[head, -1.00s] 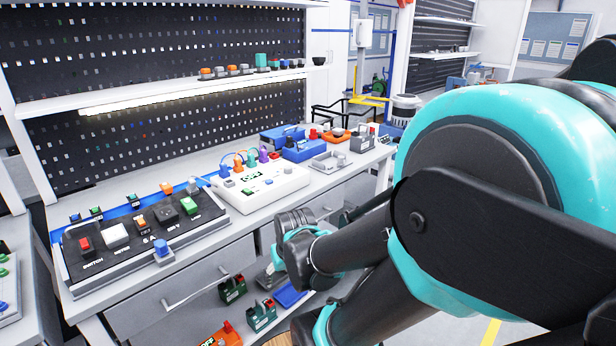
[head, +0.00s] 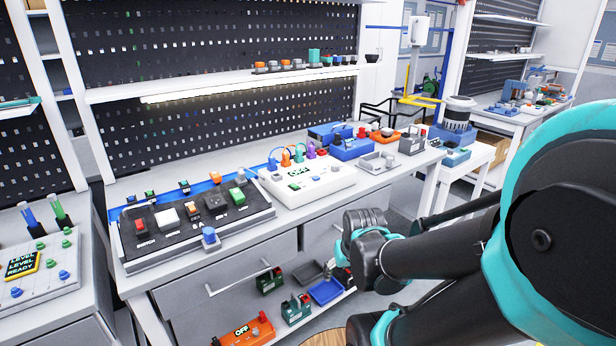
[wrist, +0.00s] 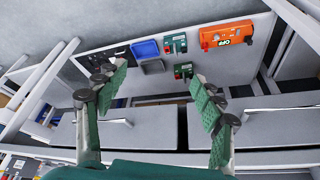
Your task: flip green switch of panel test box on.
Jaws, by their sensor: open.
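A black panel box (head: 160,247) lies on the bench at centre-left of the head view. It carries a row of switches: red, white, orange, dark and a green one (head: 237,196) at its right end. I cannot read whether the green switch is on or off. A white box (head: 335,182) with coloured plugs and an OFF display stands to its right. My gripper (wrist: 160,98) is open and empty in the wrist view, fingers spread, well away from the panel. The wrist view looks down on the lower shelf, and the panel's switches are not identifiable there.
A blue knob (head: 209,236) stands at the panel's front edge. An orange OFF box (head: 250,332) and green boxes (head: 270,282) sit on the lower shelf. A blue bin (head: 325,292) is beside them. Another bench (head: 60,310) with a LEVEL READY board stands at left.

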